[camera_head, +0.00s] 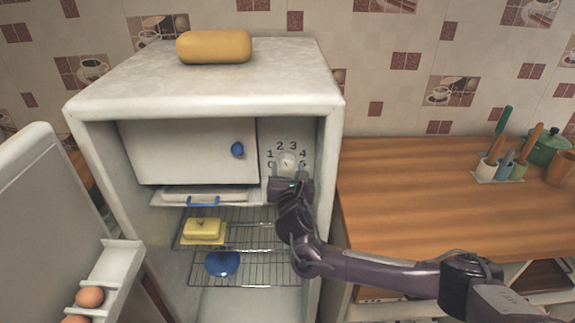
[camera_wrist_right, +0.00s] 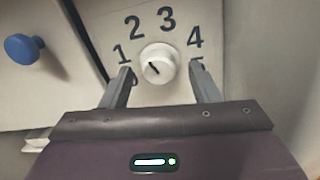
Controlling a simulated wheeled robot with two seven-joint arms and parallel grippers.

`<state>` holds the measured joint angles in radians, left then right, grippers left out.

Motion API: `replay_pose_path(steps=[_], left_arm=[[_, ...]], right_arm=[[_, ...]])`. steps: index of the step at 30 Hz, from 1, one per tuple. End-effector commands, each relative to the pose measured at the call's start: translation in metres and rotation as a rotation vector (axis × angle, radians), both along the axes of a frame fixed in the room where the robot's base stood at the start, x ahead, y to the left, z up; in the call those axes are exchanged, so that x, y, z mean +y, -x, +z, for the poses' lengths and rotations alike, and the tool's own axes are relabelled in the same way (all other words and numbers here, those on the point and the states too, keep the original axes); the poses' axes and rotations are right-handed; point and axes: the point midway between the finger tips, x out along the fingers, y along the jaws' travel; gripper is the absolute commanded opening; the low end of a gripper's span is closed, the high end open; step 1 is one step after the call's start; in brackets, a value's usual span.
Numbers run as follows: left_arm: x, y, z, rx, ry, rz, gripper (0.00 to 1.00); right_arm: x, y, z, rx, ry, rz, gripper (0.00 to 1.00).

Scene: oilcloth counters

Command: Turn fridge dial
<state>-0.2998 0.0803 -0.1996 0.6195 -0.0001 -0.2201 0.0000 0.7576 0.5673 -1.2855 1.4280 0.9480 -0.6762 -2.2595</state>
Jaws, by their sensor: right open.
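The fridge dial (camera_head: 286,163) is a round white knob on a pale panel inside the open fridge (camera_head: 205,90), right of the freezer compartment door. Numbers 1 to 4 are readable around it. My right gripper (camera_head: 289,180) is just below the dial in the head view. In the wrist view its open fingers (camera_wrist_right: 160,85) stand to either side of the dial's lower part, apart from it. My left gripper is not in view.
The freezer door (camera_head: 190,150) with a blue knob (camera_head: 237,149) is shut, left of the dial. Wire shelves hold a yellow butter dish (camera_head: 202,230) and a blue bowl-like item (camera_head: 222,263). The fridge door (camera_head: 40,220) with eggs stands open at left. A wooden counter (camera_head: 430,190) is at right.

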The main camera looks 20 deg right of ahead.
Motion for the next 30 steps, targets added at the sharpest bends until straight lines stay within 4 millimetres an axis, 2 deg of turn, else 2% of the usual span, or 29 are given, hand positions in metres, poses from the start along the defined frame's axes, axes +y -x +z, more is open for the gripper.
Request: replay_pose_path(steps=[4,13,22,30], left_arm=[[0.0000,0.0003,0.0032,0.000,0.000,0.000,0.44],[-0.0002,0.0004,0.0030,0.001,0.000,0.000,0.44],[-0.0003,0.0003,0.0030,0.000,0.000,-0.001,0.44],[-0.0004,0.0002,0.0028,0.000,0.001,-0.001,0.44]], right_arm=[[-0.0023,-0.0110,0.0000,0.002,-0.001,-0.001,0.56],[-0.0028,-0.0132,-0.0009,0.002,-0.003,0.000,0.56],[-0.0025,-0.0130,-0.0007,0.002,-0.003,0.001,0.18],[-0.0022,-0.0130,-0.0007,0.000,-0.009,0.001,0.18]])
